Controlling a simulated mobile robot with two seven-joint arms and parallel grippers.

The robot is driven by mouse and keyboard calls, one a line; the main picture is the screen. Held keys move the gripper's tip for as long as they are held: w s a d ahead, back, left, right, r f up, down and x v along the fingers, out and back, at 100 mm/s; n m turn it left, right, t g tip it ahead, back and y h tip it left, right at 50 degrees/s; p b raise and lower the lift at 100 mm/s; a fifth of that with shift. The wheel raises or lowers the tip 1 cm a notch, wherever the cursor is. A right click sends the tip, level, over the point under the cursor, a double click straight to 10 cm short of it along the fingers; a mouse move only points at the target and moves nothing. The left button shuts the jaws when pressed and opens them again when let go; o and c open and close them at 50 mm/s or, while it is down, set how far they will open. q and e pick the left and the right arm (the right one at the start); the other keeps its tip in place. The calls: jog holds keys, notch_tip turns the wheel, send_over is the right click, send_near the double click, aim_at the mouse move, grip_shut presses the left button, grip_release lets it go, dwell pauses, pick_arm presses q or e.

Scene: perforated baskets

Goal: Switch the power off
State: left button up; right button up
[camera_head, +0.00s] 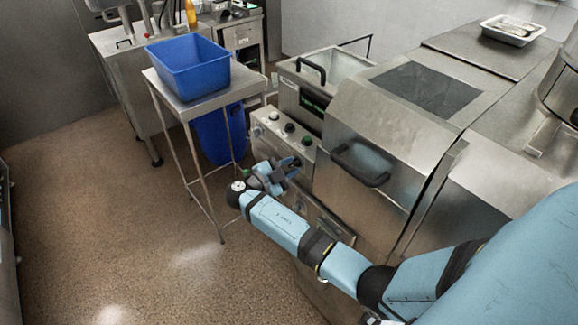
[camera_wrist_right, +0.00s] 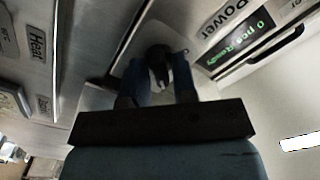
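My right gripper (camera_head: 284,170) is at the front control panel of the steel cooking unit. In the right wrist view, its two fingers (camera_wrist_right: 158,88) stand apart, one on each side of a dark knob (camera_wrist_right: 158,67) with a pale mark, on a round pale plate. I cannot tell whether the fingers touch the knob. A label reading "Power" (camera_wrist_right: 226,16) is to the right of the knob, beside a green-lit display (camera_wrist_right: 245,38) that seems to read "0 pct Ready". In the head view my gripper hides the knob. My left gripper is not in view.
A "Heat" label (camera_wrist_right: 37,45) is left of the knob. Round controls (camera_head: 290,127) line the panel's top. A large black handle (camera_head: 360,165) is close right of my gripper. A stand with a blue basket (camera_head: 188,66) is to the left. The brown floor (camera_head: 110,220) is clear.

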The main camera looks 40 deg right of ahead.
grip_shut()
jog(key=n+b, duration=0.2)
jog(key=b, duration=0.1)
jog(key=shift+f+n, duration=0.2)
jog(key=shift+n, duration=0.2)
jog(key=shift+n+b, duration=0.7)
jog(key=shift+n, duration=0.3)
jog(key=n+b, duration=0.1)
jog(key=n, duration=0.2)
jog(key=shift+r+n, duration=0.1)
jog(key=shift+n, duration=0.2)
jog(key=n+b, duration=0.1)
jog(key=n, duration=0.3)
jog(key=shift+r, duration=0.1)
jog(key=n+p, duration=0.1)
jog(key=n, duration=0.4)
jog(key=shift+n, duration=0.4)
